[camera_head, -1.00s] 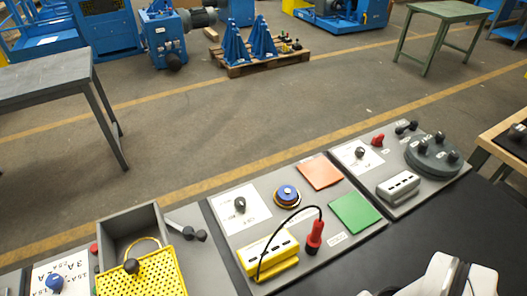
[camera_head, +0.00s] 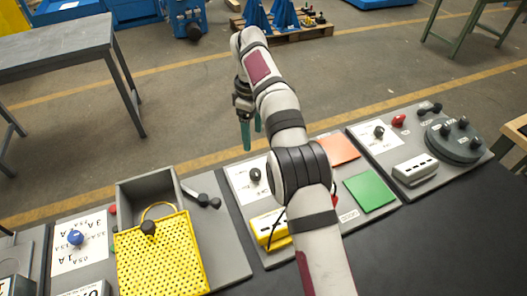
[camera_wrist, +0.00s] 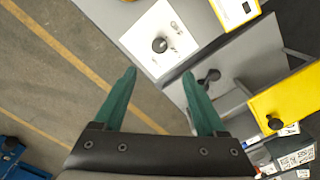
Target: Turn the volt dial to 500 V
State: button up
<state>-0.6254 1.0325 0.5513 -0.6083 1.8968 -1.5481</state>
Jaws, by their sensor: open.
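A dark knob (camera_head: 255,174) stands on a white card on the middle grey panel; it also shows in the wrist view (camera_wrist: 159,44). The card has markings too small to read. A similar dark knob (camera_head: 379,131) on a white card is on the right panel, and a blue knob (camera_head: 76,237) on a card with "A" labels is at left. I cannot tell for sure which is the volt dial. My gripper (camera_head: 250,138) has green fingers and is open and empty. In the wrist view its fingertips (camera_wrist: 159,72) point towards the middle panel's knob, apart from it.
A yellow perforated lid (camera_head: 165,262) with a knob lies by an open grey box. A dark lever (camera_head: 208,200) is beside it. A yellow box (camera_head: 268,228) and a green pad (camera_head: 370,192) are on the middle panel. My arm hides part of that panel.

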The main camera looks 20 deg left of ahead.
aim_at(254, 172)
notch_tip(254, 172, down, 16)
jog(key=shift+r, duration=0.15)
grip_shut()
dwell(0.3)
